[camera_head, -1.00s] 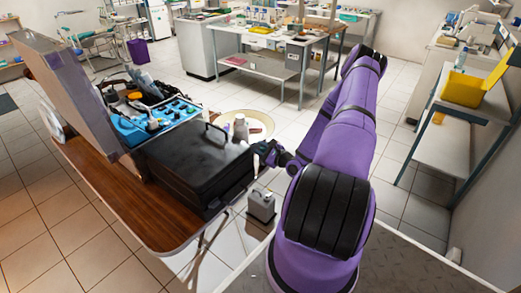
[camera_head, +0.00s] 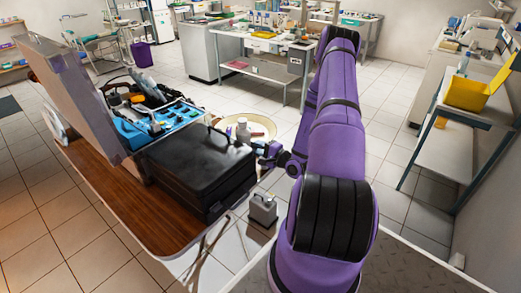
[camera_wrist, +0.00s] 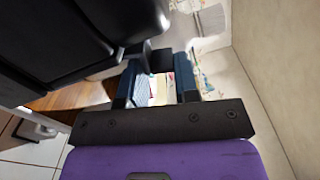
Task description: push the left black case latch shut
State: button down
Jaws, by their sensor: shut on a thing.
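The black case (camera_head: 205,165) lies closed, handle up, on the wooden table in the head view. Its dark side (camera_wrist: 70,40) fills the upper left of the wrist view. My gripper (camera_head: 264,152) is at the right side of the case. In the wrist view my gripper (camera_wrist: 158,68) has its two fingers apart, with a small dark piece (camera_wrist: 160,60) between the tips. This piece sits beside the case edge and looks like a case latch. I cannot tell which latch it is. In the head view the latches are too small to make out.
A white bottle (camera_head: 243,130) and a round cream tray (camera_head: 258,124) are just beyond my gripper. Wooden table (camera_head: 150,225) is bare at the front left.

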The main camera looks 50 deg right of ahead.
jog(key=shift+w+a+r+n, duration=0.1)
jog(key=shift+a+r+n, duration=0.1)
jog(key=shift+r+n, duration=0.4)
jog(key=shift+a, duration=0.3)
jog(key=c, duration=1.2)
grip_release()
jog(key=shift+o, duration=1.2)
jog(key=shift+a+r, duration=0.1)
jog(key=shift+f, duration=0.25)
jog(key=shift+s, duration=0.25)
